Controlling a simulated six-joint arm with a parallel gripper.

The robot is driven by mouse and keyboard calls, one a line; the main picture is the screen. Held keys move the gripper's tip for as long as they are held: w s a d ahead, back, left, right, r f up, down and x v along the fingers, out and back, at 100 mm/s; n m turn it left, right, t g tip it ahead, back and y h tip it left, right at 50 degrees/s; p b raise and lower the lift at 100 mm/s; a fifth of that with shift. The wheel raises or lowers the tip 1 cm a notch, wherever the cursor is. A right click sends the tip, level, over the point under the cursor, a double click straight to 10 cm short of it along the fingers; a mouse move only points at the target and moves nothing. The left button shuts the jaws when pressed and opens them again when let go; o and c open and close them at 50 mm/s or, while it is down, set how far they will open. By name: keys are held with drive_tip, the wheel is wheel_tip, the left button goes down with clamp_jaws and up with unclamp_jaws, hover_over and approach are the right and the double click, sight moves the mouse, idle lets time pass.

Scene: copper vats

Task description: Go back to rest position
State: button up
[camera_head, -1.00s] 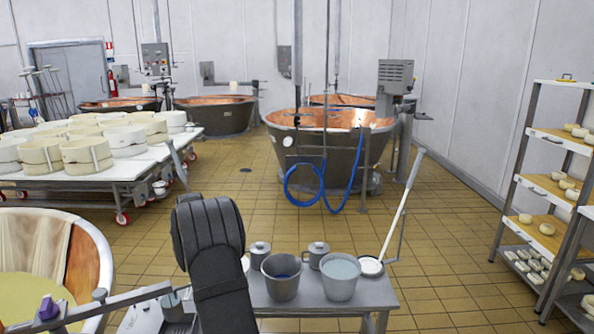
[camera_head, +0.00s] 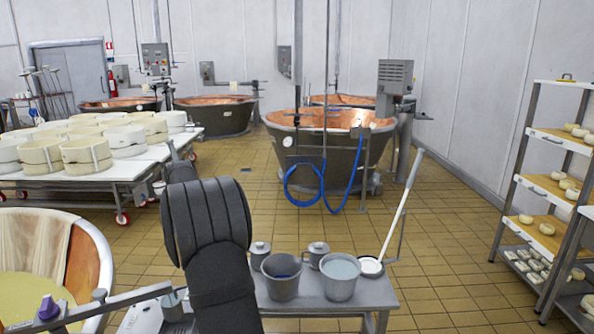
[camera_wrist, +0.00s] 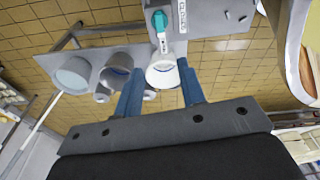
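My gripper (camera_wrist: 160,88) shows in the wrist view with two blue fingers spread apart. Nothing is clearly held between them. In the head view my dark arm stands upright in front of the table (camera_head: 330,296), and my gripper is hidden there.
Two buckets, one with dark contents (camera_head: 282,276) and one with pale liquid (camera_head: 340,277), stand on the table. Small lidded pots (camera_head: 318,253) sit behind them. A copper vat (camera_head: 75,258) is at left, a cheese rack (camera_head: 540,190) at right.

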drive_tip(key=shift+s+d+f+t+y, duration=0.2)
drive_tip(key=shift+s+t, duration=0.25)
drive_tip(key=shift+s, duration=0.3)
drive_tip(key=shift+s+d+f+t+y, duration=0.15)
drive_tip(key=shift+s+t, duration=0.25)
drive_tip(key=shift+s, duration=0.4)
drive_tip(key=shift+s+d+f+t+y, duration=0.1)
drive_tip(key=shift+s+d+t, duration=0.1)
drive_tip(key=shift+s+t, duration=0.4)
drive_tip(key=shift+s, duration=0.15)
